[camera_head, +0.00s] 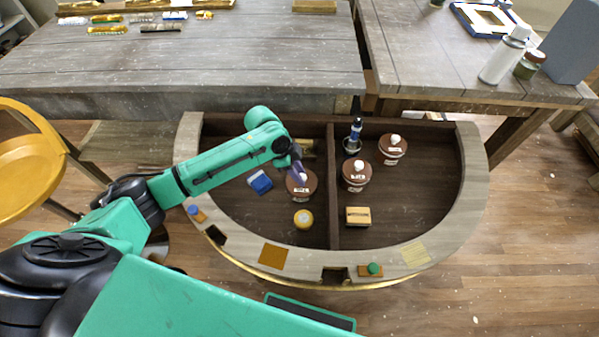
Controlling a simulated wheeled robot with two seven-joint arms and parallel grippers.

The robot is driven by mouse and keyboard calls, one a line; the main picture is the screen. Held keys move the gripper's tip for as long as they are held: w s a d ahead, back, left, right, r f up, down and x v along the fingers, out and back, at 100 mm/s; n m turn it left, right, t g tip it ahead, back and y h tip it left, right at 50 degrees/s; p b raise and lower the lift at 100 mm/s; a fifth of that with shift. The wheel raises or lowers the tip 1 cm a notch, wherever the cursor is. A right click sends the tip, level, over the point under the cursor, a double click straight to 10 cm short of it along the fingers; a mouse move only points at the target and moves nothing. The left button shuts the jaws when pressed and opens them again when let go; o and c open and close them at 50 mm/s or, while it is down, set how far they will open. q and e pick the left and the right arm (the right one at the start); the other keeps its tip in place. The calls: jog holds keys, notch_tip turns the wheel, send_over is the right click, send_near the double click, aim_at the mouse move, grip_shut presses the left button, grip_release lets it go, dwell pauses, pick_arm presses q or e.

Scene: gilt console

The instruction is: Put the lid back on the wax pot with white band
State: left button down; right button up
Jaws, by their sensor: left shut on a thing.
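A brown wax pot (302,192) with a white label stands in the left compartment of the half-round console. My left gripper (299,173) comes down over its brown lid from above and is shut on the lid's knob, which the fingers mostly hide. The lid looks to be at the pot's top; I cannot tell whether it is fully seated. Two similar pots with brown lids and pale knobs, a nearer one (356,174) and a farther one (392,148), stand in the right compartment. The bands are too small to tell apart. My right gripper is not in view.
A divider (334,215) splits the console. Near the held pot lie a blue-and-white box (260,182) and a yellow round tin (303,219). The rim (440,225) carries small items.

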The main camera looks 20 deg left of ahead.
pick_arm(q)
jog(key=shift+p, duration=0.35)
dwell(0.4)
dwell(0.4)
jog(key=shift+f, duration=0.2)
jog(key=shift+p, duration=0.4)
dwell(0.3)
dwell(0.4)
jog(key=shift+c, duration=0.2)
grip_release()
